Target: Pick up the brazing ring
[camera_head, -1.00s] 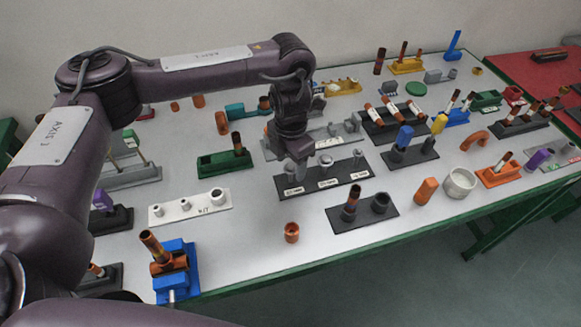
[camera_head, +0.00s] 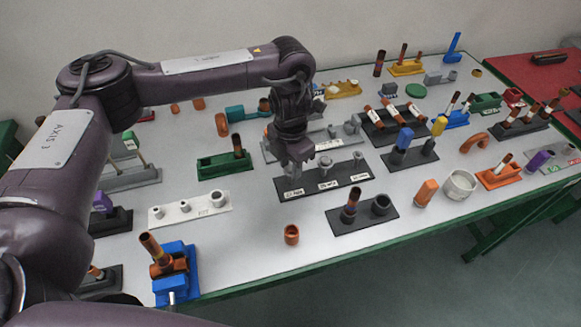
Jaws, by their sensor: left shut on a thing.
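A dark stand (camera_head: 340,183) near the middle of the table carries grey posts with white labels in front. I cannot make out a brazing ring clearly; it is very small or hidden at the fingers. My left gripper (camera_head: 296,168) points down at the left end of this stand, in front of the leftmost post. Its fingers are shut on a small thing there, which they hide. The middle post (camera_head: 325,166) and the right post (camera_head: 358,161) stand clear of the gripper. My right gripper is out of view.
A dark stand with a copper tube (camera_head: 350,208) and a copper cap (camera_head: 291,235) are in front. A white stand (camera_head: 205,208) and a green holder (camera_head: 223,165) are to the left. The table's front middle has some free room.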

